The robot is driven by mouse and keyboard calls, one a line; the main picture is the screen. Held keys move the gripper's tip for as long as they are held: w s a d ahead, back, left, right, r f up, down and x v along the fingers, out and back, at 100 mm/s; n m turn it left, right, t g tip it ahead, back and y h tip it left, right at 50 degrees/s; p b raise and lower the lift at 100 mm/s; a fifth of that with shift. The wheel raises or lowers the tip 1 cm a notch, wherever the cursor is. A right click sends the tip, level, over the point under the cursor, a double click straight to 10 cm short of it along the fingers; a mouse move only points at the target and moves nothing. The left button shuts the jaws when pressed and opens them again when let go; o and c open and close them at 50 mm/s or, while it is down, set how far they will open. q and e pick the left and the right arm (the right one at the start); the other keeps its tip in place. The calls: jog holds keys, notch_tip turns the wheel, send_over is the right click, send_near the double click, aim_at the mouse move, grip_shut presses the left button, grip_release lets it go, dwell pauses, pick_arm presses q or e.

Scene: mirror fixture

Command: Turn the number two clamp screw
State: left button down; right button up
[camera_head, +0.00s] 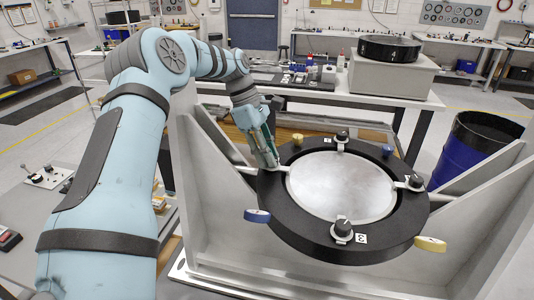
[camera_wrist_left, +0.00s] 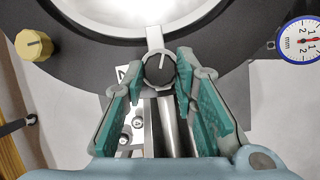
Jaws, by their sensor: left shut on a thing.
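The round mirror (camera_head: 342,186) lies in a black ring (camera_head: 290,232) with black clamp screw knobs around it. My left gripper (camera_head: 268,160) is at the ring's left side. In the left wrist view its teal pads stand on both sides of a black knob with a white pointer line (camera_wrist_left: 159,68), and it is shut on it. The number tag beside this knob is mostly hidden by a finger, so I cannot read it. Other clamp knobs show at the front (camera_head: 342,227), right (camera_head: 414,181) and back (camera_head: 341,136). My right gripper is not in view.
Blue knobs (camera_head: 257,215) and yellow knobs (camera_head: 430,244) stick out around the ring. A dial gauge (camera_wrist_left: 302,42) shows at the right in the left wrist view. Grey angled side plates (camera_head: 215,190) flank the ring. A blue bin (camera_head: 475,150) stands behind at right.

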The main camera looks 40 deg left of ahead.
pick_arm(q)
jog(key=shift+w+f+m+g+p, duration=0.15)
jog(key=shift+m+g+p, duration=0.6)
jog(key=shift+m, duration=1.15)
jog(key=c, duration=1.5)
grip_release()
jog(key=shift+o, duration=1)
jog(key=shift+d, duration=0.15)
